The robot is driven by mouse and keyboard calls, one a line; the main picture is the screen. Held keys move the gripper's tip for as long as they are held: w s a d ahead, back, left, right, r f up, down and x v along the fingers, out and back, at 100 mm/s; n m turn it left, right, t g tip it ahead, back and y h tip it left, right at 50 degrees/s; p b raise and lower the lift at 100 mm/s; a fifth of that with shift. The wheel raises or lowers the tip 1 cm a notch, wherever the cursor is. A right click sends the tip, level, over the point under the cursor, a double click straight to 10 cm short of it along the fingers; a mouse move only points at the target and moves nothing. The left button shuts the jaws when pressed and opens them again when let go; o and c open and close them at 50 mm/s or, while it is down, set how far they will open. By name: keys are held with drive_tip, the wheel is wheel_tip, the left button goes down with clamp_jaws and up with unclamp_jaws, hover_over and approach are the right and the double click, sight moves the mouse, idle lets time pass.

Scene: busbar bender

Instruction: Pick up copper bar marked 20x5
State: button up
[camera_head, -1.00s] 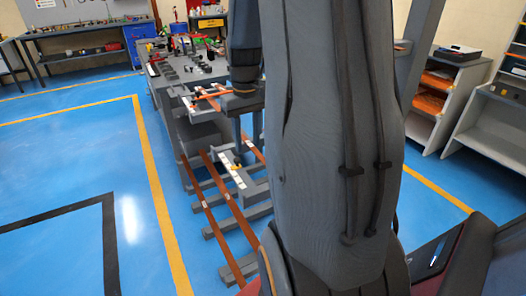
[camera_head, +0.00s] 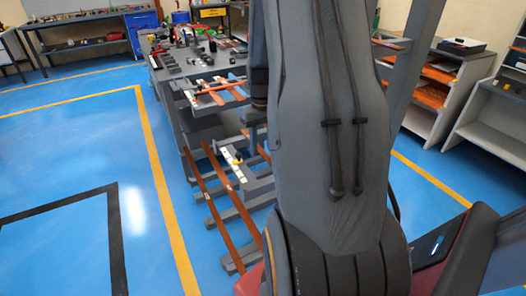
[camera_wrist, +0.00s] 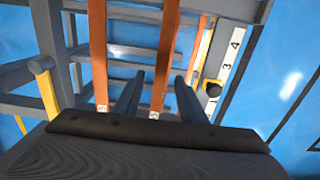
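Several long flat copper bars lean on a grey rack in the head view. The left bar (camera_head: 207,196) and a middle bar (camera_head: 232,196) have small pale labels, too small to read. Both also show in the wrist view, as a left bar (camera_wrist: 98,50) and a middle bar (camera_wrist: 165,55), with white tags near their lower ends. A third bar (camera_wrist: 200,45) is to their right. My gripper (camera_wrist: 160,75) is open, one finger on each side of the middle bar in the picture. I cannot tell the gap in depth. Nothing is visibly held. My arm hides part of the rack in the head view.
A scale with numbers (camera_wrist: 229,60) and a black knob (camera_wrist: 213,88) are right of the fingers. Grey rack rails (camera_wrist: 130,49) cross behind the bars. A workbench (camera_head: 190,72) with tools stands behind. Blue floor (camera_head: 60,140) is clear at left.

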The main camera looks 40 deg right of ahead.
drive_tip(key=shift+f, duration=0.1)
drive_tip(key=shift+c, duration=0.3)
clamp_jaws()
